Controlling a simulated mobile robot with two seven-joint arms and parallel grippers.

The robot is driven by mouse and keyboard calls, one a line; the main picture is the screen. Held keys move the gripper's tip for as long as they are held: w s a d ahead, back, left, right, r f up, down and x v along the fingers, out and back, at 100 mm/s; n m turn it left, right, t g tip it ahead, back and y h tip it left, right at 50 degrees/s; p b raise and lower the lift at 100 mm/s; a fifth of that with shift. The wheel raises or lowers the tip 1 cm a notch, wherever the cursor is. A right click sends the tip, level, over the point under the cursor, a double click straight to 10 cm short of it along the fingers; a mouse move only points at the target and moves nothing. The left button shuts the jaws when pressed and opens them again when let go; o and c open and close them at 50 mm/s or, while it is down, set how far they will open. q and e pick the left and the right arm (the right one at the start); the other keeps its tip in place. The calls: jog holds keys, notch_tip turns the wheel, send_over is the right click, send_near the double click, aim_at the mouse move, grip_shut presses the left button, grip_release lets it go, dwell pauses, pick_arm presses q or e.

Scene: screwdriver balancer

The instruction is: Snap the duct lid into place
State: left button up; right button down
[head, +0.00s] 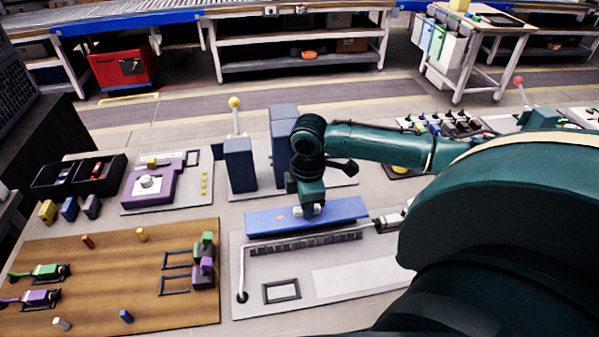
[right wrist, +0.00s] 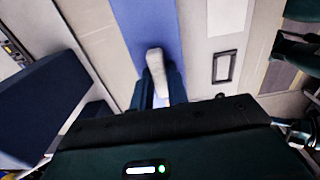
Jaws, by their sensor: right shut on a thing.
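The duct lid (head: 345,212) is a long flat blue bar with a pale handle on its top. It lies lengthwise just behind the grey slotted duct (head: 305,246) in the head view; whether it touches the board or hangs above it I cannot tell. My right gripper (head: 308,209) comes down from above and is shut on the lid's handle. In the right wrist view the pale handle (right wrist: 157,74) sits between the fingers, with the blue lid (right wrist: 152,28) running beneath. A pale cable runs along the duct. My left gripper is not in view.
The light grey board (head: 355,281) carries a black square frame (head: 281,291). Blue-grey blocks (head: 239,165) stand behind the lid. A wooden board (head: 110,275) with connectors and pegs lies left, with a purple fixture (head: 150,186) behind it. My right arm covers the right side.

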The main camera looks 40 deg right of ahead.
jog(key=shift+a, duration=0.1)
jog(key=shift+f, duration=0.8)
jog(key=shift+f+b, duration=0.9)
jog(key=shift+b, duration=0.05)
jog(key=shift+f, duration=0.2)
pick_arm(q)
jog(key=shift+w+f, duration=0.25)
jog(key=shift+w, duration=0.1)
pick_arm(e)
jog(key=shift+r, duration=0.1)
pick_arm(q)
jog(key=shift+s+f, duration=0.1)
pick_arm(e)
jog(key=shift+f, duration=0.2)
